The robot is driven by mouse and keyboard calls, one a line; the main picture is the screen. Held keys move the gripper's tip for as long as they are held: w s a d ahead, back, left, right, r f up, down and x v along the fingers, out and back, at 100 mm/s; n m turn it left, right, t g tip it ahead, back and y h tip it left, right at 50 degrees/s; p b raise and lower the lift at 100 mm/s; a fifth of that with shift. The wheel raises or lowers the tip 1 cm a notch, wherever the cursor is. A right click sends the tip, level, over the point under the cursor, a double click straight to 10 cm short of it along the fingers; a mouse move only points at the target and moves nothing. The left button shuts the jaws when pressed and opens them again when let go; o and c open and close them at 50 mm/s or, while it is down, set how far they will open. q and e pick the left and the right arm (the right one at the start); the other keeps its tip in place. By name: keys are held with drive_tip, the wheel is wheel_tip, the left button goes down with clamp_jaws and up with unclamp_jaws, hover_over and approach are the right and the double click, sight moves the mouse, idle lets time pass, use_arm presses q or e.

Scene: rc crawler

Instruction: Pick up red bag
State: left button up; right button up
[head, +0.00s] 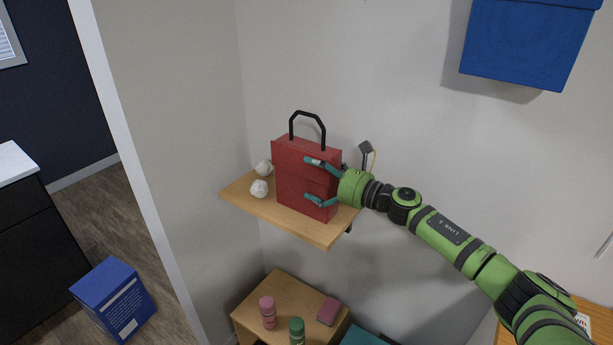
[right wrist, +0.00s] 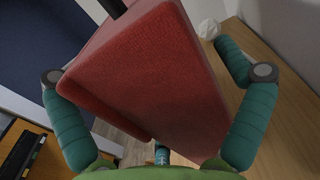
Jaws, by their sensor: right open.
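The red bag (head: 297,178) stands upright on a small wooden wall shelf (head: 315,231), with its black handle (head: 307,119) raised on top. My right gripper (head: 312,181) reaches in from the right with its teal fingers spread at the bag's right end. In the right wrist view the red bag (right wrist: 150,80) fills the middle, between the two open fingers (right wrist: 155,95). I cannot tell whether either finger touches the bag. My left gripper is not in view.
Two white crumpled balls (head: 260,188) lie left of the bag on the shelf. A dark small device (head: 366,150) is behind the gripper. Below is a wooden cabinet (head: 270,285) with pink and green bottles. A blue box (head: 530,40) hangs at upper right; another blue box (head: 112,297) is on the floor.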

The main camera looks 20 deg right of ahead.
drive_tip(key=shift+d, duration=0.1)
drive_tip(key=c, duration=1.1)
drive_tip(key=shift+c, duration=0.6)
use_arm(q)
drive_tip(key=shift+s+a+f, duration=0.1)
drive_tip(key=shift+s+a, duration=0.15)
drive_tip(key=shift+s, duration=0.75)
use_arm(e)
drive_tip(key=shift+r, duration=0.1)
